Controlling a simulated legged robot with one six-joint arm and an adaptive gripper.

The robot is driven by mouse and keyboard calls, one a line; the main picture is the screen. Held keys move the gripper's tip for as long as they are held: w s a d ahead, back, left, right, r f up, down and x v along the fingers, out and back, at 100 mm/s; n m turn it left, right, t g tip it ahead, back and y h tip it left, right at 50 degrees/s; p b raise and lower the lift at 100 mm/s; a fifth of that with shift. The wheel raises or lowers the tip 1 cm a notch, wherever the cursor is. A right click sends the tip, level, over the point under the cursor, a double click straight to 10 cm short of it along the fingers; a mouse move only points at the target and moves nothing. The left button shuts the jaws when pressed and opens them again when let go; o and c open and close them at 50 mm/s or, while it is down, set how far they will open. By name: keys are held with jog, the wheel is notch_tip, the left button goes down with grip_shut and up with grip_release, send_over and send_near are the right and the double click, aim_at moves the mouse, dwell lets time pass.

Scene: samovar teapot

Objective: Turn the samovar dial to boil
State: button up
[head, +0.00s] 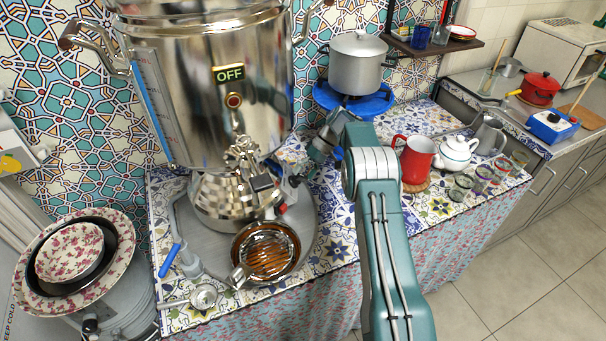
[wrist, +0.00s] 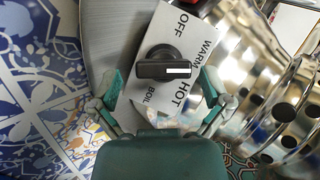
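The samovar (head: 205,110) is a large, shiny metal urn in the head view, with a lit "OFF" sign (head: 229,74) on its front. In the wrist view, the black dial knob (wrist: 165,65) sits on a pale plate (wrist: 212,42) marked OFF, WARM, HOT and BOIL. The knob's white mark points right, between WARM and HOT. My gripper (wrist: 163,78) is open, with one finger on each side of the knob and gaps between them. In the head view, the fingers and the dial are small and cluttered.
A red mug (head: 414,160), white teapot (head: 457,153) and several glasses are to the right. A pot (head: 357,64) stands on a blue burner behind. Stacked bowls (head: 72,255) are at left.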

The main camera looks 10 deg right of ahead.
aim_at(303, 175)
jog(key=shift+r, duration=0.1)
notch_tip(303, 175, up, 10)
jog(key=shift+f, duration=0.15)
dwell(0.5)
